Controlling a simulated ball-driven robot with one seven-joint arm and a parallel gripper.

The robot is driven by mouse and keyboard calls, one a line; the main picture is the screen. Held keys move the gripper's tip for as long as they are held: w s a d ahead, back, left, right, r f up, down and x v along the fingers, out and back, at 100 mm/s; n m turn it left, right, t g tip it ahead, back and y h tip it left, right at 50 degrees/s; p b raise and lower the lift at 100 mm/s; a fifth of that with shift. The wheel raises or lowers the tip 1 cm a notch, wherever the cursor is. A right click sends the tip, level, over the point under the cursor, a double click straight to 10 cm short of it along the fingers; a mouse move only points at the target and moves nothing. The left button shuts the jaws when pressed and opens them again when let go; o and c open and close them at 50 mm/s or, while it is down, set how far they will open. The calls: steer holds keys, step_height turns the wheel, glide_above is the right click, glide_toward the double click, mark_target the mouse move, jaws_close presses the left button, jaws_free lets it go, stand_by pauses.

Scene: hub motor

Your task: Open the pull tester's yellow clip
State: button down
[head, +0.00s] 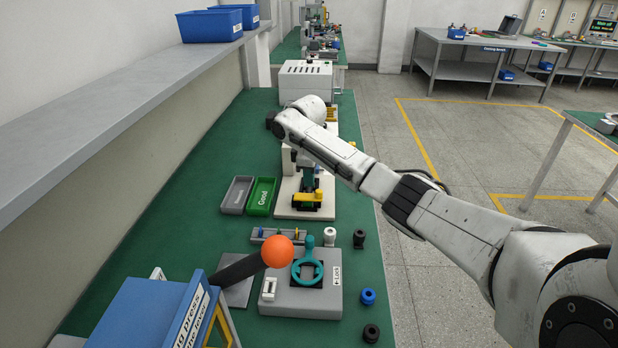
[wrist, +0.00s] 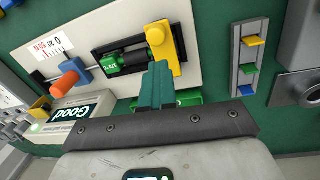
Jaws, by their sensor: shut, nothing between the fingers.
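The pull tester (wrist: 205,50) is a pale plate with a readout at its left end, seen close in the wrist view. Its yellow clip (wrist: 172,55) is a bar with a round knob, at the right end of a black frame that holds a green block (wrist: 124,64). The clip also shows small in the head view (head: 308,200). My gripper (wrist: 161,68) has teal fingers pressed together and empty. The fingertips appear right beside the clip's lower left edge; I cannot tell whether they touch it. In the head view my gripper (head: 308,182) hangs just above the clip.
An orange handle on a blue block (wrist: 68,80) is at the tester's left. A rack (wrist: 237,68) with small coloured pieces lies to the right. In the head view, grey (head: 237,194) and green (head: 261,196) trays are left of the tester. A lever with orange ball (head: 277,252) stands nearer.

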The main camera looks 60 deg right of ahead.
mark_target(308, 199)
steer(key=c, duration=0.9)
jaws_free()
steer(key=shift+c, duration=0.2)
step_height(308, 199, up, 11)
steer(key=a, duration=0.1)
steer(key=shift+s+f, duration=0.1)
steer(key=shift+f, duration=0.05)
steer(key=shift+c, duration=0.3)
